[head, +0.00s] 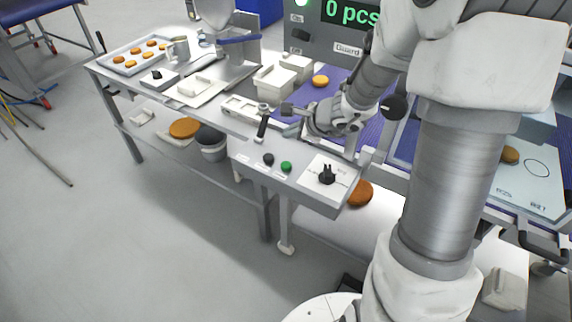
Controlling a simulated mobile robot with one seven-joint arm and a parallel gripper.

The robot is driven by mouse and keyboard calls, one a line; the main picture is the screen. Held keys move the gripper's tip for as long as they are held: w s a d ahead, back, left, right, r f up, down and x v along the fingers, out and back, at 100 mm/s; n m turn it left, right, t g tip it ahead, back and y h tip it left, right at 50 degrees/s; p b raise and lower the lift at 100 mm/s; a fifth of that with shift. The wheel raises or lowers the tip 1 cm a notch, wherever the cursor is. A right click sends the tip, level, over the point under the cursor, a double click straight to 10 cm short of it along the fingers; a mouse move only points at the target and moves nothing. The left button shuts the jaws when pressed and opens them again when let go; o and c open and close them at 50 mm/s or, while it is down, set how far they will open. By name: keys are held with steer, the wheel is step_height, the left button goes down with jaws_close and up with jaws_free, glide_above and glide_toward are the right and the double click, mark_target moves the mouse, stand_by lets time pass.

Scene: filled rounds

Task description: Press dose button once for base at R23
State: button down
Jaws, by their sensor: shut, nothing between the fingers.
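A sloped grey control panel on the table's front edge carries a green button (286,167), a black button (268,158) and a black rotary knob (327,175) on a white plate. I cannot read which one is the dose button. My gripper (289,109) is shut and empty, above and behind the buttons, apart from them. A pale board (520,188) at the right carries a brown round (510,155) beside an empty drawn circle (537,168). Its small labels are too blurred to tell R23. My arm hides part of the table between panel and board.
A black-handled lever (262,127) stands near my gripper. A purple belt (305,97) carries another round (320,81). A display (349,13) reads 0 pcs. A tray (137,57) of several rounds stands far left. Open floor lies in front at left.

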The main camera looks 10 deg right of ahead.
steer(key=b, duration=0.5)
glide_above(290, 166)
step_height(290, 166, down, 7)
steer(key=shift+r, duration=0.1)
steer(key=shift+f+b, duration=0.8)
steer(key=shift+b, duration=0.35)
steer(key=shift+f, duration=0.15)
stand_by(0.6)
steer(key=shift+a+f+b, duration=0.1)
steer(key=shift+f+b, duration=0.2)
steer(key=shift+b, duration=0.35)
steer(key=shift+f+b, duration=0.55)
steer(key=shift+b, duration=0.1)
stand_by(0.5)
stand_by(0.3)
steer(key=shift+r+p, duration=0.75)
steer(key=shift+r, duration=0.25)
steer(key=shift+r+p, duration=2)
steer(key=shift+r, duration=0.5)
